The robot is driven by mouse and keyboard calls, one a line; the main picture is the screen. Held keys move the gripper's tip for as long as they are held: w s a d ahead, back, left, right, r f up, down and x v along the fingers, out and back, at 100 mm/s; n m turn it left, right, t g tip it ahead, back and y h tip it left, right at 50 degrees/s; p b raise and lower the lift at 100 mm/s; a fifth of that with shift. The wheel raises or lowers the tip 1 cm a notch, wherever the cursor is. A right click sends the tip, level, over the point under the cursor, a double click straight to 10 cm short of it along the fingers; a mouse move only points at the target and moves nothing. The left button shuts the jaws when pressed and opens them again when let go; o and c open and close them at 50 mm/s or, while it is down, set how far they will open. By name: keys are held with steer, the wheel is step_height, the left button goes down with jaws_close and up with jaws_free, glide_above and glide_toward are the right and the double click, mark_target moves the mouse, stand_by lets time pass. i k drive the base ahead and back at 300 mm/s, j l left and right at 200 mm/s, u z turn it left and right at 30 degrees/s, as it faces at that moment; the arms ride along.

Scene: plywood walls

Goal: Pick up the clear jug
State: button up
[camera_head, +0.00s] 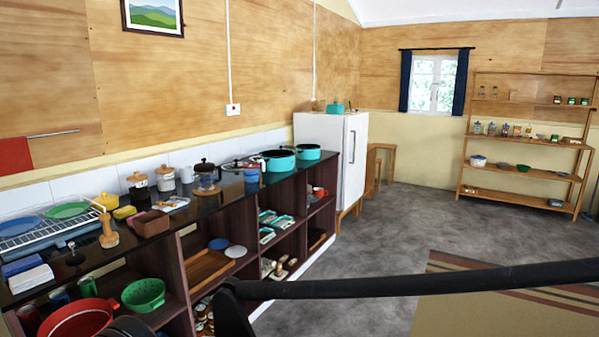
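A clear glass vessel with a dark lid (206,181) stands upright on the black countertop (222,200), left of the teal pots. It looks like a jug or coffee press, but it is too small to tell for sure. Small clear jars (491,128) stand on the far wooden rack; I cannot tell whether one is a jug. A dark bar of what seems to be my own arm crosses the lower right of the view. My gripper's fingertips do not show.
The counter is crowded: teal pots (279,160), a brown box (151,223), a wooden mill (108,230), canisters and a dish rack (45,231). A white fridge (335,150) stands beyond it. The grey floor (400,222) is open, with a striped rug (470,310) at right.

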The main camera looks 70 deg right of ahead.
mark_target(251, 167)
steer(key=z, duration=2)
steer(key=i+l, duration=0.1)
